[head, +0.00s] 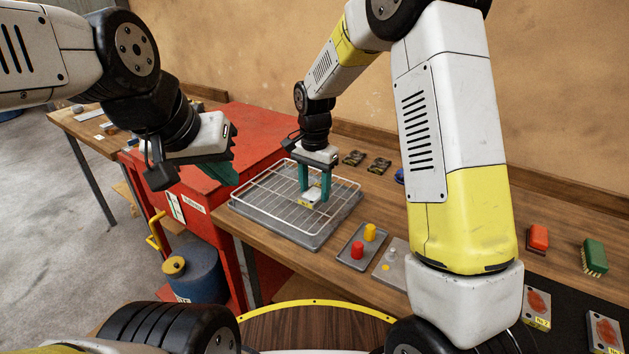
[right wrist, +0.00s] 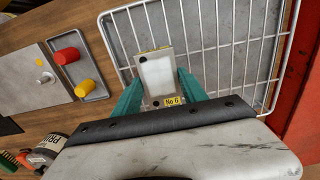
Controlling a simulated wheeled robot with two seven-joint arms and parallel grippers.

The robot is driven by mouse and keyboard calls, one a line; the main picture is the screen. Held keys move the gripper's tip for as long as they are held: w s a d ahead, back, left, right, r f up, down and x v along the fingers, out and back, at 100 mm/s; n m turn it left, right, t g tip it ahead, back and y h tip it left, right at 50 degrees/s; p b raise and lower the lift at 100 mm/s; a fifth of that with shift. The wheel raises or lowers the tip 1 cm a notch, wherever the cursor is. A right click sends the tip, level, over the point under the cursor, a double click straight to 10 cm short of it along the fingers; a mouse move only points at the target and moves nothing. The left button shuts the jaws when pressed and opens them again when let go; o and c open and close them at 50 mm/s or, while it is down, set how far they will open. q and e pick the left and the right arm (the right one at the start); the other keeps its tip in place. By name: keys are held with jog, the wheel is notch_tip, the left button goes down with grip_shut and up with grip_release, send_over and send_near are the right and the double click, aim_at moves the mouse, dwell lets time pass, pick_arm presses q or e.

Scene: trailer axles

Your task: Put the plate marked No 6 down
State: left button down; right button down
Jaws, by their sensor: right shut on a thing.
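The plate marked No 6 (head: 311,197) is a small light grey metal plate with a yellow label. In the right wrist view the plate (right wrist: 156,73) shows its label, a dark hole and a pale middle. My right gripper (head: 315,192) is shut on it, with a teal finger at each side, over the wire rack (head: 262,184). The rack also shows in the right wrist view (right wrist: 222,48). I cannot tell whether the plate touches the wires. My left gripper (head: 224,172) hangs by the red cabinet, away from the plate; its finger gap is hidden.
The rack stands in a grey tray (head: 290,236) on the wooden bench. A small tray (head: 354,257) with a red and a yellow piece lies to its right. A red cabinet (head: 255,130) adjoins on the left. Plates with orange patches (head: 537,306) lie at the far right.

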aim_at(314, 193)
jog(key=shift+f, duration=0.6)
jog(key=shift+f, duration=0.1)
jog(key=c, duration=0.6)
grip_release()
jog(key=shift+c, duration=0.2)
notch_tip(314, 193, up, 12)
jog(key=s+d+r+n+t+y, duration=0.2)
jog(key=s+d+r+n+t, duration=0.1)
jog(key=s+d+r, duration=0.65)
jog(key=s+d+n+t, duration=0.3)
jog(key=s+d+n, duration=0.1)
jog(key=s, duration=0.9)
jog(key=shift+s+d+f, duration=0.35)
